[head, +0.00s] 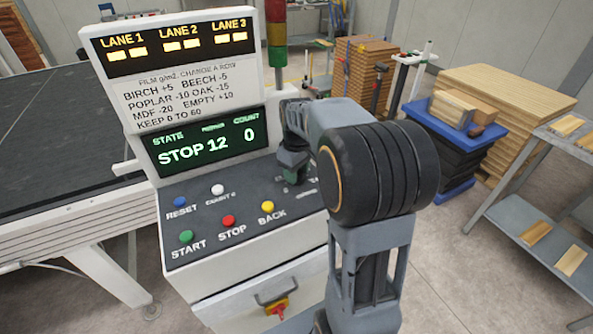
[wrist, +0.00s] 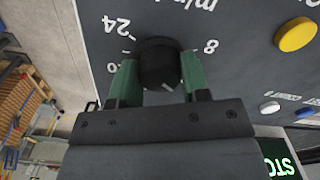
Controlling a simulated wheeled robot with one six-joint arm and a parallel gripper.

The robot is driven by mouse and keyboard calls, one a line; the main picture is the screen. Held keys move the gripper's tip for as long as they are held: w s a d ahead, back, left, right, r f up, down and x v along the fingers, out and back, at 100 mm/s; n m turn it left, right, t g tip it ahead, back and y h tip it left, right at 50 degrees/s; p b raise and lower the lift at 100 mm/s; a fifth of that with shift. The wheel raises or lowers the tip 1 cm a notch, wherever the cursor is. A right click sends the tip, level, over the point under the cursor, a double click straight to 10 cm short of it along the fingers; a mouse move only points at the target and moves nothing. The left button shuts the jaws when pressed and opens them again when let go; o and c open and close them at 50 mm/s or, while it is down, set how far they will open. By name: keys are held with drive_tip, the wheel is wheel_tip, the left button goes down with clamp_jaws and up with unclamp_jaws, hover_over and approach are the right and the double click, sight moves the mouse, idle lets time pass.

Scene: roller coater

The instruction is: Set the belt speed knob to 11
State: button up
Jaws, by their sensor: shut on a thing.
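The belt speed knob (wrist: 160,66) is a round black dial with a pale pointer mark, seen in the wrist view on the dark panel. The numbers 24 and 8 are printed around it, upside down in this view. My gripper (wrist: 158,80) has its two green fingers on either side of the knob and is shut on it. In the head view my gripper (head: 292,172) is at the right of the control panel, and my arm hides the knob. The display (head: 209,142) reads STOP 12, with COUNT 0.
Reset, start, stop and back buttons sit left of my gripper; the yellow back button (head: 267,206) is nearest. A red and yellow switch (head: 277,308) is on the cabinet front below. A conveyor (head: 60,130) stands at the left and a grey shelf (head: 530,220) at the right.

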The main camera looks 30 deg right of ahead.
drive_tip(key=shift+n, duration=1.9)
drive_tip(key=o, duration=0.9)
wheel_tip(320, 180, up, 14)
drive_tip(key=shift+f, duration=0.1)
